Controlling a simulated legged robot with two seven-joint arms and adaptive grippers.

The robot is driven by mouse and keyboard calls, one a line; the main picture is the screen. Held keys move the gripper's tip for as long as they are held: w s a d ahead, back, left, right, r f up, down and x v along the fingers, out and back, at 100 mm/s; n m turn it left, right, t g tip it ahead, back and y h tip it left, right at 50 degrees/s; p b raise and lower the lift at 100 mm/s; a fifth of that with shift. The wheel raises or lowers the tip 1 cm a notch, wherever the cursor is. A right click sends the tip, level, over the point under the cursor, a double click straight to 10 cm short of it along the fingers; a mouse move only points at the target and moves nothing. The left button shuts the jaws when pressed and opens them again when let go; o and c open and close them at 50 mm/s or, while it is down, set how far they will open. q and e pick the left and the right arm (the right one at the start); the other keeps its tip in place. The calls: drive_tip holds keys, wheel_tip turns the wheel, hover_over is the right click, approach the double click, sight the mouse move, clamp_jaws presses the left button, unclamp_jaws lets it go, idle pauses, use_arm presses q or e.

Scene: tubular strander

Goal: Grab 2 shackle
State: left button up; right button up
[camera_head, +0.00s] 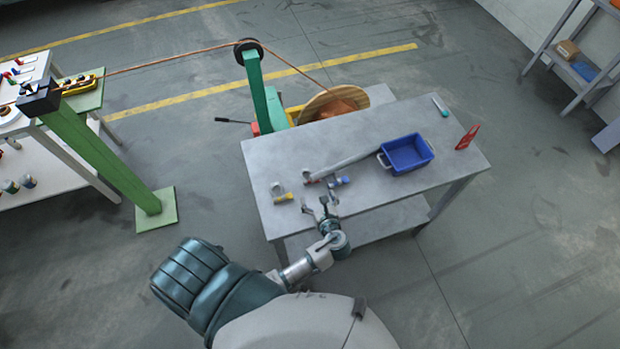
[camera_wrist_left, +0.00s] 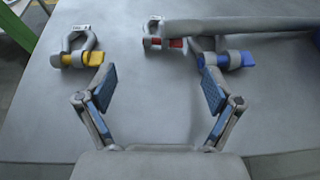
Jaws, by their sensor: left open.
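Several shackles lie near the left end of the grey table (camera_head: 290,150). A shackle with a yellow pin (camera_head: 281,193) is at the left; it also shows in the left wrist view (camera_wrist_left: 80,50). A shackle with a red pin (camera_wrist_left: 156,36) is in the middle, at the end of a long grey bar (camera_wrist_left: 240,26). A shackle with a blue pin (camera_wrist_left: 225,55) is at the right, just below the bar. My left gripper (camera_head: 320,204) is open and empty over the table's front edge; its fingertips (camera_wrist_left: 158,82) point toward the shackles. My right gripper is not in view.
A blue bin (camera_head: 407,153) with handles stands on the table's right half. A red item (camera_head: 467,137) and a small teal-ended item (camera_head: 440,106) are beyond it. A green post (camera_head: 258,90) and a wooden reel (camera_head: 330,103) stand behind the table.

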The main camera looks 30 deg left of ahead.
sight(313, 183)
use_arm(q)
drive_tip(key=x, duration=0.7)
drive_tip(key=shift+w+f, duration=0.1)
drive_tip(key=shift+w, duration=0.3)
drive_tip(key=c, duration=1.4)
